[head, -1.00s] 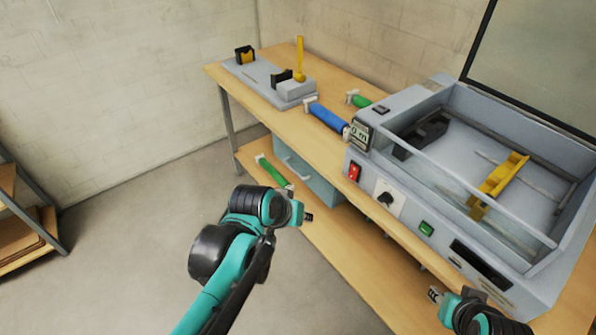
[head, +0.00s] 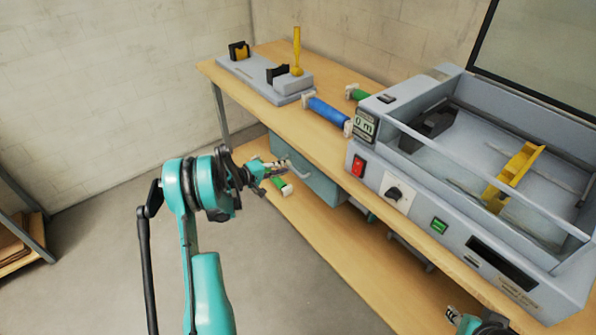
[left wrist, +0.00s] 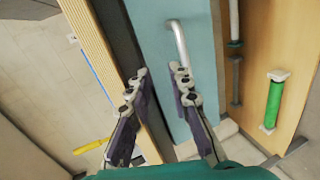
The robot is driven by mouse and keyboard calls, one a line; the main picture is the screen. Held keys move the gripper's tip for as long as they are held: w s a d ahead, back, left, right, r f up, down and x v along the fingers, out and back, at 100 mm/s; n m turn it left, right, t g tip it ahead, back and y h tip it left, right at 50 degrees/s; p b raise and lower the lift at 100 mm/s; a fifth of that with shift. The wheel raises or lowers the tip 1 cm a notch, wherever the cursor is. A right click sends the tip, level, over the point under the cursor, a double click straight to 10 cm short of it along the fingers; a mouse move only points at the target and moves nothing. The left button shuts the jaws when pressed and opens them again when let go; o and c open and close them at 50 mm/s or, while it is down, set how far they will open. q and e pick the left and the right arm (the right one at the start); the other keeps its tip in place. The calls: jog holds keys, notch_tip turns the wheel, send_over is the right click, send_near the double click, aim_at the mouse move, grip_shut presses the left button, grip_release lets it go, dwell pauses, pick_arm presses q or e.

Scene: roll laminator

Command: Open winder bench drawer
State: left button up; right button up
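The winder bench drawer (head: 318,184) is a blue-grey box under the wooden bench, partly hidden by my left gripper. Its light metal bar handle shows in the left wrist view (left wrist: 178,44) on the teal drawer front (left wrist: 150,30). The drawer looks shut, flush with its housing as far as I can see. My left gripper (head: 268,172) is in front of the drawer; in the left wrist view (left wrist: 160,72) its fingers are apart and empty, with the handle beyond the right fingertip, not between them. My right gripper (head: 452,314) is at the bottom edge, mostly cut off.
A laminator (head: 470,190) stands on the bench top (head: 330,150). A blue roll (head: 328,112) and a grey winder with a yellow lever (head: 297,50) are left of it. A green roll (left wrist: 273,104) lies on the lower shelf.

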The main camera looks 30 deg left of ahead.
aim_at(292, 167)
pick_arm(q)
jog(key=a+f+n+t, duration=0.1)
jog(key=a+f, duration=0.2)
jog(key=f, duration=0.1)
jog(key=b+x, duration=0.3)
jog(key=x, duration=0.4)
jog(key=shift+w+d+f, duration=0.2)
jog(key=shift+w, duration=0.05)
jog(key=shift+c, duration=0.3)
grip_shut()
